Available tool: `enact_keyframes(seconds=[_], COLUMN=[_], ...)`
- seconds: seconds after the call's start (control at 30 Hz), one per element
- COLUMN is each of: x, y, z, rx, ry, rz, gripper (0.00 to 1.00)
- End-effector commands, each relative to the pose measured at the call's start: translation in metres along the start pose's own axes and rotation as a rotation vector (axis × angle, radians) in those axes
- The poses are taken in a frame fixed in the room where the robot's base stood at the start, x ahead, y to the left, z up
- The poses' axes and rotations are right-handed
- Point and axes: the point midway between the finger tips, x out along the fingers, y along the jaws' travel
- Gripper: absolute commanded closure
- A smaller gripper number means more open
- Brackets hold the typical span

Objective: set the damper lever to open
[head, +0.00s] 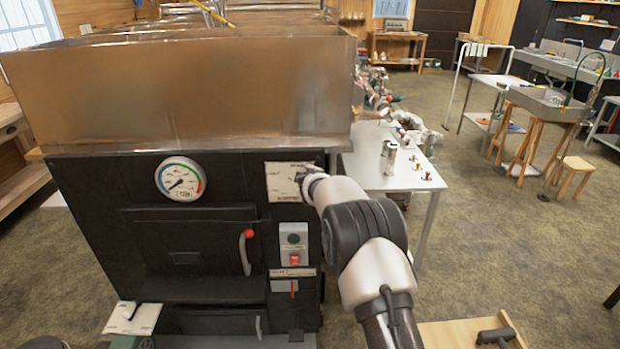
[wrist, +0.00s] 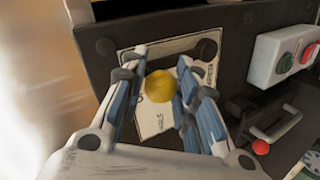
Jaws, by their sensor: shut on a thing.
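The damper lever shows in the wrist view as a yellow round knob (wrist: 160,86) in front of a white lettered plate (wrist: 150,121). A black round pivot (wrist: 206,49) sits at the plate's upper right. My gripper (wrist: 157,80) is shut on the knob, with one finger on each side of it. In the head view my gripper (head: 304,178) is at the right part of the white plate (head: 281,183), on the upper right of the black evaporator front. There my gripper and wrist hide the knob. The lettering is too small to read.
A round gauge (head: 180,179) is left of the plate. A green and red button box (head: 293,246) is just below it. A red-knobbed door handle (head: 246,250) stands out lower left. The metal pan (head: 200,95) overhangs above. A white table (head: 385,165) is behind my arm.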

Motion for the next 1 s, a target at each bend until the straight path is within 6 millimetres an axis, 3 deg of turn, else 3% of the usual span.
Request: enact_keyframes(seconds=[0.43,0.47,0.73,1.0], x=[0.0028,0.0028,0.0024,0.0017], y=[-0.0051,-0.0051,-0.0034,-0.0009], z=[0.0012,0.0012,0.0012,0.0006], rx=[0.004,0.004,0.004,0.004], ry=[0.001,0.001,0.0,0.0], rz=[-0.009,-0.009,-0.006,-0.002], gripper=[1.0,0.72,0.54,0.54])
